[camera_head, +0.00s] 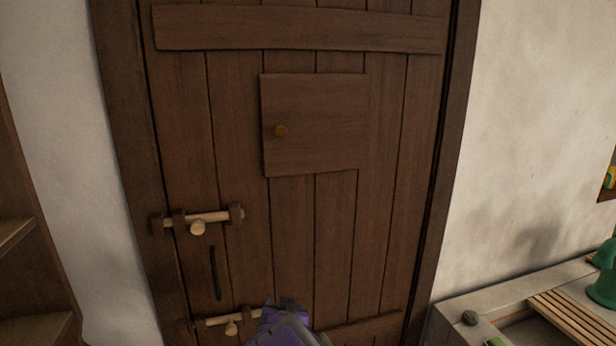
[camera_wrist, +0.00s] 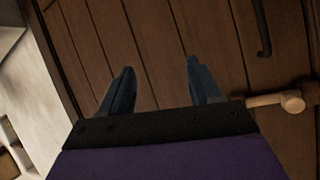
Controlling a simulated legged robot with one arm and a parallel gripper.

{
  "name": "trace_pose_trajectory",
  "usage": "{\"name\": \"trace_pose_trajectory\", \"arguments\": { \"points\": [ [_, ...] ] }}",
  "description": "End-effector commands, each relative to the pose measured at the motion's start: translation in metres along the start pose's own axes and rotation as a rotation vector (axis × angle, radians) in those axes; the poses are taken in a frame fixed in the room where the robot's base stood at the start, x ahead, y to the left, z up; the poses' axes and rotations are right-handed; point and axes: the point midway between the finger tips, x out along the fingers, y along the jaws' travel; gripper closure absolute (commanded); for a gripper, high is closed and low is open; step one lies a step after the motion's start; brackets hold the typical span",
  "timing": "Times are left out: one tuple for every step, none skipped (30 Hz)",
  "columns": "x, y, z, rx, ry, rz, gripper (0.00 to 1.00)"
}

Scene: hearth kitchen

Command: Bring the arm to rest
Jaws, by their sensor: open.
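My gripper (camera_wrist: 160,85) shows in the wrist view with its two dark fingers spread apart and nothing between them. In the head view the purple end of my arm (camera_head: 285,325) is at the bottom edge, in front of the lower part of a wooden door (camera_head: 335,230). The fingertips are not clear in the head view. In the wrist view the fingers are over the door planks (camera_wrist: 150,50), and a light wooden bolt knob (camera_wrist: 292,102) is to the right of them. I cannot tell whether the gripper touches the door.
The door has an upper bolt (camera_head: 208,218), a lower bolt (camera_head: 232,320), a dark handle (camera_head: 215,273) and a small hatch (camera_head: 315,125) with a knob. Wooden shelves (camera_head: 30,270) stand at the left. A counter (camera_head: 480,305) with a green object (camera_head: 605,270) is at the right.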

Motion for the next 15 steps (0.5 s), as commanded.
{"name": "trace_pose_trajectory", "arguments": {
  "points": [
    [-0.010, 0.018, 0.005, 0.008, -0.063, 0.017, 0.37],
    [-0.016, 0.028, 0.011, 0.009, -0.109, 0.027, 0.37],
    [-0.026, 0.040, 0.020, 0.010, -0.171, 0.037, 0.37],
    [-0.035, 0.050, 0.026, 0.010, -0.218, 0.045, 0.37],
    [-0.044, 0.059, 0.034, 0.008, -0.266, 0.053, 0.37],
    [-0.057, 0.070, 0.044, 0.006, -0.327, 0.060, 0.37],
    [-0.067, 0.078, 0.050, 0.006, -0.370, 0.065, 0.37],
    [-0.079, 0.086, 0.058, 0.004, -0.420, 0.070, 0.37],
    [-0.094, 0.097, 0.068, 0.001, -0.480, 0.076, 0.37],
    [-0.106, 0.104, 0.074, -0.002, -0.521, 0.079, 0.37],
    [-0.119, 0.112, 0.083, -0.004, -0.568, 0.082, 0.37],
    [-0.137, 0.121, 0.093, -0.009, -0.628, 0.087, 0.37],
    [-0.151, 0.128, 0.100, -0.013, -0.671, 0.090, 0.37],
    [-0.165, 0.136, 0.108, -0.018, -0.713, 0.094, 0.37],
    [-0.185, 0.144, 0.119, -0.024, -0.774, 0.098, 0.37]
  ]
}}
